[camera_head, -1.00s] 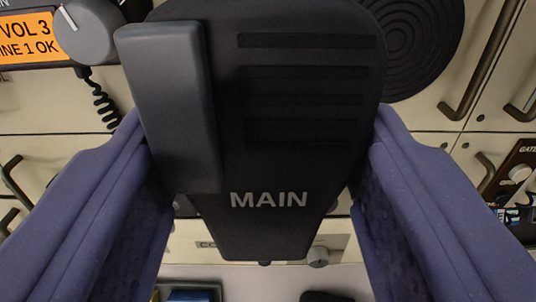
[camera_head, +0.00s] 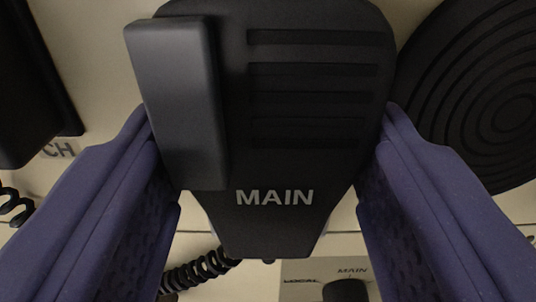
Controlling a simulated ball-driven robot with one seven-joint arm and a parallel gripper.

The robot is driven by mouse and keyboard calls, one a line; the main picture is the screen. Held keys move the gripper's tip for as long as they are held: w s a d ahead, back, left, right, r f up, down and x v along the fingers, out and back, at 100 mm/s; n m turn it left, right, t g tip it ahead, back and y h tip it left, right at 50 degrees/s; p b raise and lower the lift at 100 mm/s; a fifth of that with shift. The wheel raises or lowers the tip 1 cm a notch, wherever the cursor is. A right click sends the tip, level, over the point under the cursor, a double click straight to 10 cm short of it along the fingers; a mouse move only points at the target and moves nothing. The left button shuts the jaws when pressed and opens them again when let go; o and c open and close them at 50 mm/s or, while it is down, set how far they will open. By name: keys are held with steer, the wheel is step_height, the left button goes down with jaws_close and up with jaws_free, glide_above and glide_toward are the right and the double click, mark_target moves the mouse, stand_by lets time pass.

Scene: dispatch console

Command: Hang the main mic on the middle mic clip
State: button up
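The main mic (camera_head: 310,160) is a black hand microphone with slots, a long grey side bar and the white word MAIN. It fills the middle of the view. My gripper (camera_head: 268,160) has two blue-violet fingers, one against each side of the mic, and is shut on it. The mic is held upright in the picture, in front of the cream console panel. No mic clip can be made out; the mic hides the panel behind it.
A round black ribbed speaker grille (camera_head: 490,105) is at right. A black block (camera_head: 30,90) sits at upper left, above lettering ending in CH. A coiled black cord (camera_head: 200,270) shows below the mic. A dark knob (camera_head: 346,290) on a plate marked LOCAL and MAIN is at the bottom.

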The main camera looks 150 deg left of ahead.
steer(key=o, duration=1.4)
steer(key=shift+c, duration=0.2)
steer(key=p+v, duration=0.3)
steer(key=v, duration=0.4)
steer(key=shift+s+r, duration=0.2)
steer(key=shift+r, duration=0.1)
steer(key=shift+a, duration=0.15)
